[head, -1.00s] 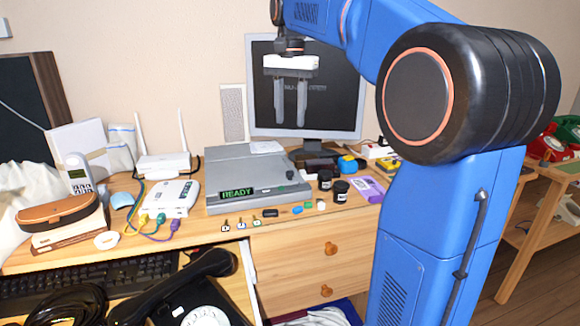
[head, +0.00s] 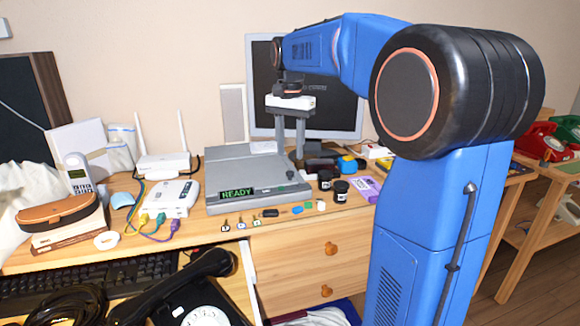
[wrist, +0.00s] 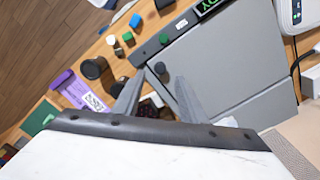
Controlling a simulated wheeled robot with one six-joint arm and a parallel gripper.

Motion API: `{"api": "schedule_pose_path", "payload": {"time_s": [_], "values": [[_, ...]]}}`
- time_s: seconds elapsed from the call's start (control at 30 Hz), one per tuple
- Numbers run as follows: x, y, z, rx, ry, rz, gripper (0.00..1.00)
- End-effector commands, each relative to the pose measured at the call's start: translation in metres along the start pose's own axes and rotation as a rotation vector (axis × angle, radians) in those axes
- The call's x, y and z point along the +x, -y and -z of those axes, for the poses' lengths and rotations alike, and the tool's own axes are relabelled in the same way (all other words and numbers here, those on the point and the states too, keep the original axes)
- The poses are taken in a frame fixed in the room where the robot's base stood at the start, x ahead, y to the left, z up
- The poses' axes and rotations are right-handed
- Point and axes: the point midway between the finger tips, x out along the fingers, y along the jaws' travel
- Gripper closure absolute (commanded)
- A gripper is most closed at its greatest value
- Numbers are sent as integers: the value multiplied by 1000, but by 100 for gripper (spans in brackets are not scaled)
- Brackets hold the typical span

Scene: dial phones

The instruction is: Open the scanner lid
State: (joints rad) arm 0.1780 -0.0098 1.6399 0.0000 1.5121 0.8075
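The grey scanner (head: 245,178) lies flat on the desk with its lid down; a green READY display shows on its front left. In the wrist view the scanner lid (wrist: 230,65) fills the upper right, with a dark round knob (wrist: 160,68) near its corner. My gripper (head: 290,155) points down over the scanner's right rear edge, in front of the monitor. In the wrist view its two fingers (wrist: 155,92) are apart with nothing between them. I cannot tell whether the fingertips touch the scanner.
The monitor (head: 345,105) stands behind. Black jars (head: 341,191), a purple packet (head: 367,188) and a blue-yellow item (head: 348,163) lie to the scanner's right. A white router (head: 172,197) with cables is to its left. Small keys and blocks (head: 270,213) lie in front.

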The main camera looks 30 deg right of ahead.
Motion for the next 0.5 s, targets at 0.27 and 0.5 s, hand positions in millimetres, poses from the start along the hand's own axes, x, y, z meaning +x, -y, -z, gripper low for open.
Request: {"api": "schedule_pose_path", "payload": {"time_s": [0.27, 0.5], "values": [[44, 0, 0, 0, 1, -1, 62], [60, 0, 0, 0, 0, 0, 62]]}}
